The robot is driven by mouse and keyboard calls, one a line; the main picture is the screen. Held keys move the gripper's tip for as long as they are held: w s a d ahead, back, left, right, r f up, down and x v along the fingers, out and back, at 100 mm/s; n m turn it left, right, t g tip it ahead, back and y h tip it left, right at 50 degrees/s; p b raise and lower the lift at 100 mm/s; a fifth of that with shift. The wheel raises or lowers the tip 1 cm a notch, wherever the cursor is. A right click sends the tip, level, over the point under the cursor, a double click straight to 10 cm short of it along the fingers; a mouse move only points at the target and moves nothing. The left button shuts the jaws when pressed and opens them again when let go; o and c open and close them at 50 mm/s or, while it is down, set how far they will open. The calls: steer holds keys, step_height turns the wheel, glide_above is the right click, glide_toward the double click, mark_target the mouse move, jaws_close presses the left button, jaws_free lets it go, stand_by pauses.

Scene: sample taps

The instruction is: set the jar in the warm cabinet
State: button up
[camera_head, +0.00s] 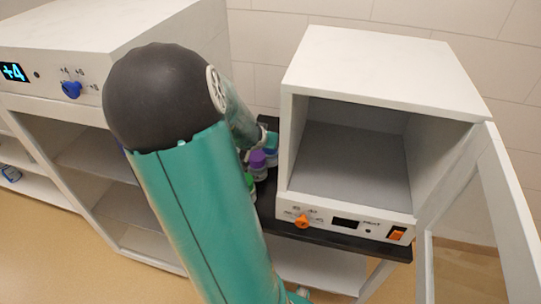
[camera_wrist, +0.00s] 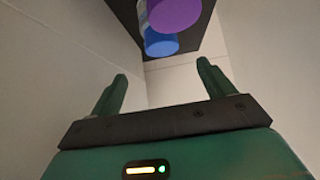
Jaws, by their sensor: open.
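The warm cabinet (camera_head: 385,68) stands at the right in the head view, with an orange knob and an orange switch on its front. Its door (camera_head: 505,190) is swung open to the right and its visible interior is empty. Which jar is meant cannot be told. In the wrist view my gripper (camera_wrist: 160,88) is open and empty. A purple lid (camera_wrist: 174,14) and a blue lid (camera_wrist: 161,45) show beyond its fingers, apart from them.
A white cabinet (camera_head: 100,30) with a "+4" display and a blue knob stands at the left, over open shelves. The dark shelf (camera_head: 340,238) runs under the warm cabinet. The jars sit in a narrow gap between the two cabinets. The open door takes up room at the right.

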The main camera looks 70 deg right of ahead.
mark_target(270, 152)
steer(key=shift+x, duration=6.55)
steer(key=shift+w, duration=0.2)
steer(key=c, duration=1.6)
steer(key=shift+r, duration=0.1)
